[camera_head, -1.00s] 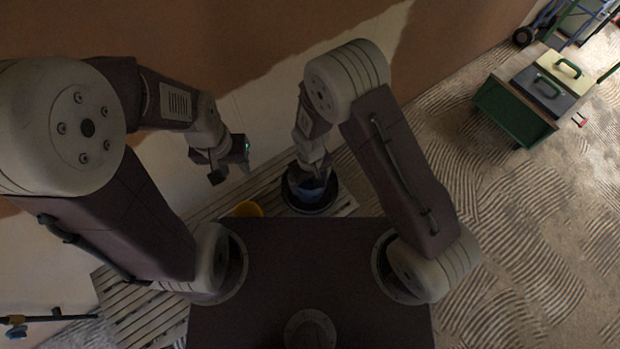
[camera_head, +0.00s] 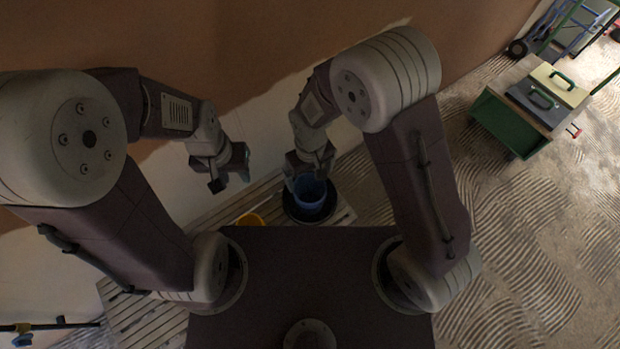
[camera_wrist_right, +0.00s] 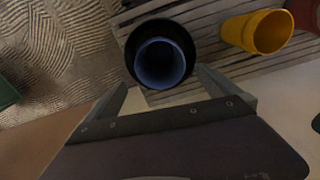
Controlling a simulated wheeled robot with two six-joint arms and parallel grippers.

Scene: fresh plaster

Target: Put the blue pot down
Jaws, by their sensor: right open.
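The blue pot (camera_head: 311,192) stands upright and empty inside a round black container (camera_head: 290,208) on the slatted wooden platform. In the right wrist view the blue pot (camera_wrist_right: 160,63) sits within the dark ring of the black container (camera_wrist_right: 160,27). My right gripper (camera_head: 310,174) is open just above and behind the pot. In the right wrist view its fingers (camera_wrist_right: 162,88) are spread apart, with the pot beyond the tips and nothing between them. My left gripper (camera_head: 231,170) hangs to the left, its fingers apart and empty.
A yellow pot (camera_head: 250,219) stands left of the black container; it also shows in the right wrist view (camera_wrist_right: 270,32). The slatted platform (camera_head: 135,320) runs along the wall. A green cart (camera_head: 510,125) with cases stands at the far right. Ridged floor (camera_head: 540,250) lies clear.

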